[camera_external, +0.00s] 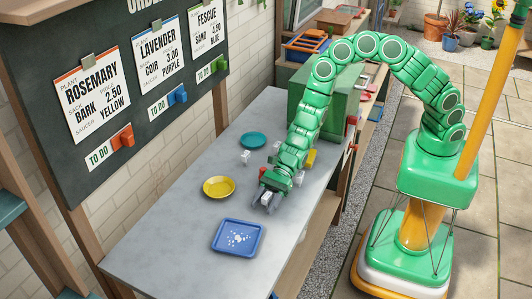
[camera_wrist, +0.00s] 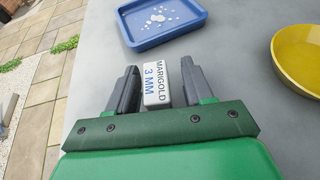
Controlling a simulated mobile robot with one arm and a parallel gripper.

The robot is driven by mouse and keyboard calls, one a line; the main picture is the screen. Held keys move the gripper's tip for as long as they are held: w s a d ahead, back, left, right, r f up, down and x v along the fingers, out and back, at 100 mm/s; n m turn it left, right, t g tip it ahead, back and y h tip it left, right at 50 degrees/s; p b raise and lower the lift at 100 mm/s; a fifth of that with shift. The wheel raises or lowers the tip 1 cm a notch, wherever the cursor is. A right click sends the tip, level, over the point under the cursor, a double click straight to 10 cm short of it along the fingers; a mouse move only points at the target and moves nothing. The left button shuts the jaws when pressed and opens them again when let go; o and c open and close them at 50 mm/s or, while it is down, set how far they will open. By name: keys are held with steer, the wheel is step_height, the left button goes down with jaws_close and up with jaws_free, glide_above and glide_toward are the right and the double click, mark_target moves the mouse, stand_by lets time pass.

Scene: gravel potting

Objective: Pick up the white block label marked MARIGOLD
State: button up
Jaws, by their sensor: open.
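The white block label (camera_wrist: 156,84) shows in the wrist view, with MARIGOLD in dark letters and 3 MM in blue on its upper face. It lies on the grey table between the two dark fingers of my gripper (camera_wrist: 158,88). The fingers are apart; the right finger is close to the block and a wider gap shows at the left finger. In the external view my gripper (camera_external: 267,198) is low over the table, and a bit of the white block (camera_external: 266,199) shows between its fingers.
A blue tray (camera_external: 217,247) with white bits lies just beyond my gripper. A yellow saucer (camera_external: 219,194) is to its left in the external view. A teal saucer (camera_external: 253,140) and another small white block (camera_external: 245,157) are farther back. The grey table (camera_external: 165,245) is clear at the front left.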

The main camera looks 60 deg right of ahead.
steer(key=shift+a, duration=0.15)
steer(key=shift+c, duration=0.5)
jaws_close()
